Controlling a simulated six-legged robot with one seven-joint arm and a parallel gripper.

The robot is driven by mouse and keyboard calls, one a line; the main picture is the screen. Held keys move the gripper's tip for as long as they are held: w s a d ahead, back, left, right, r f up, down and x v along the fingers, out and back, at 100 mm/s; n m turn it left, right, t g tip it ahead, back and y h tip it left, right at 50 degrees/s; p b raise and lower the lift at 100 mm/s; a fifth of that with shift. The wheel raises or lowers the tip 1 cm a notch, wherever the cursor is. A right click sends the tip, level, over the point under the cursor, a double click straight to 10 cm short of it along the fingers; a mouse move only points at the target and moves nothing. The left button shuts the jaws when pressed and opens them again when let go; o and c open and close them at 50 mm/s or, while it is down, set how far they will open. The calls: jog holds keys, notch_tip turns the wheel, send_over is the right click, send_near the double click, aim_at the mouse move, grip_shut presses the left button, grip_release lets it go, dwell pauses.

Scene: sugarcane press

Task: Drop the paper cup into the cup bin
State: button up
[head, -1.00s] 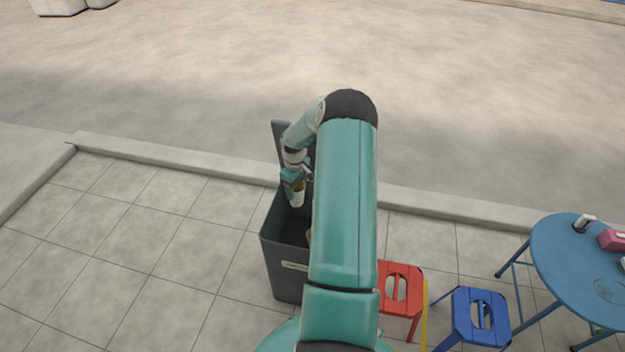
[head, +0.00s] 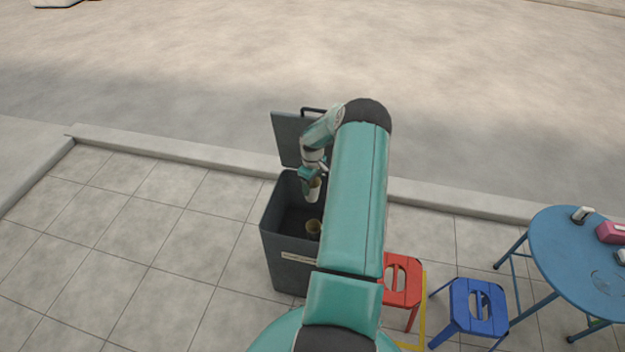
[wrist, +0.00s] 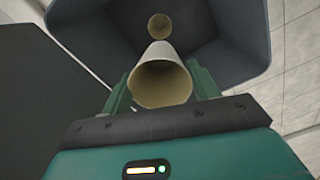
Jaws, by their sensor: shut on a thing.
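My gripper (head: 314,180) is shut on the white paper cup (head: 313,190), over the open mouth of the dark grey cup bin (head: 268,232). In the wrist view the held cup (wrist: 161,80) sits between my two green fingers (wrist: 160,90), its open end facing the camera and the bin (wrist: 240,45) beyond it. Another cup (head: 314,229) lies inside the bin; it also shows in the wrist view (wrist: 159,26). The bin's lid (head: 291,138) stands open at the back. My arm hides the bin's right side.
A red stool (head: 403,283) and a blue stool (head: 478,308) stand right of the bin. A blue round table (head: 570,250) with a pink box (head: 611,232) is at the far right. The tiled floor to the left is clear. A kerb runs behind the bin.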

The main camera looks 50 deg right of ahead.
jog(key=o, duration=1)
jog(key=shift+o, duration=0.2)
jog(key=shift+r, duration=0.1)
notch_tip(320, 180, up, 14)
jog(key=shift+f, duration=0.2)
